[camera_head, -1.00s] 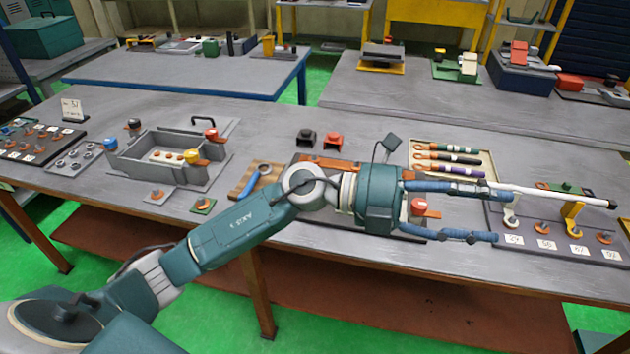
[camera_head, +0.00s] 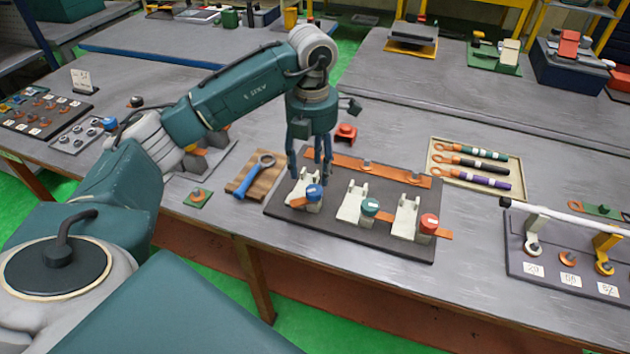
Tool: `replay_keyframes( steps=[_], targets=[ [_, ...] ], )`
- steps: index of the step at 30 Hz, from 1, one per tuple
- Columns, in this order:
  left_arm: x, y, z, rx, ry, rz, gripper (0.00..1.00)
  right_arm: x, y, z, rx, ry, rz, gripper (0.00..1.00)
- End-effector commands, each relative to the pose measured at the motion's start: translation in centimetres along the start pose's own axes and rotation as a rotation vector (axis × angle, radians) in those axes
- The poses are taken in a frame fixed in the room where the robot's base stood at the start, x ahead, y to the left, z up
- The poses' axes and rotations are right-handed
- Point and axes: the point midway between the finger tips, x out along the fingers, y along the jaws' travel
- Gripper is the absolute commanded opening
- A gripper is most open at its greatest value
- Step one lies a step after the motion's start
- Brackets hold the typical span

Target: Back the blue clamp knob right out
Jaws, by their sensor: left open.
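The blue clamp knob (camera_head: 314,193) sits on the leftmost white clamp block (camera_head: 301,187) of a dark base plate (camera_head: 345,235). An orange strip shows beside the knob at its left. My left gripper (camera_head: 321,172) points straight down, its fingers open, just above and behind the blue knob. I cannot tell whether a fingertip touches it. A green knob (camera_head: 370,207) and a red knob (camera_head: 429,223) sit on the clamps to the right. My right gripper is not in view.
A copper bar (camera_head: 385,172) runs along the plate's back. A blue-handled wrench (camera_head: 252,178) lies on a wooden block to the left. A tray (camera_head: 513,205) of coloured leads is at the right. A numbered rack (camera_head: 517,257) with a white rod stands farther right.

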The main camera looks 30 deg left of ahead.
Motion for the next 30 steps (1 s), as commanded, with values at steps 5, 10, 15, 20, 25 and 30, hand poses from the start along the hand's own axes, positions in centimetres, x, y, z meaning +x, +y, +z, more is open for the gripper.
replay_keyframes(
  steps=[5, 10, 15, 20, 25, 30],
  targets=[
    [3.4, -0.1, -0.1, 0.001, 0.005, -0.002, 0.53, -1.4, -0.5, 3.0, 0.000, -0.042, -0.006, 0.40],
    [5.8, -0.1, 0.0, 0.001, 0.001, -0.003, 0.53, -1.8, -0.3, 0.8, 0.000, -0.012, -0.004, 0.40],
    [6.8, -0.1, 0.1, 0.001, -0.002, -0.002, 0.53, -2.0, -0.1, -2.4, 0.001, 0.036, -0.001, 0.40],
    [7.0, -0.1, 0.1, 0.002, -0.002, -0.002, 0.53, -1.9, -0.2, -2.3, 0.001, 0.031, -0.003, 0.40],
    [7.0, -0.1, 0.1, 0.002, -0.002, -0.002, 0.41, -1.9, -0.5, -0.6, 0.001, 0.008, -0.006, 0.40],
    [7.0, -0.1, 0.1, 0.002, -0.002, -0.002, 0.07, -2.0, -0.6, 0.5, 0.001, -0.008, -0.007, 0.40]
  ],
)
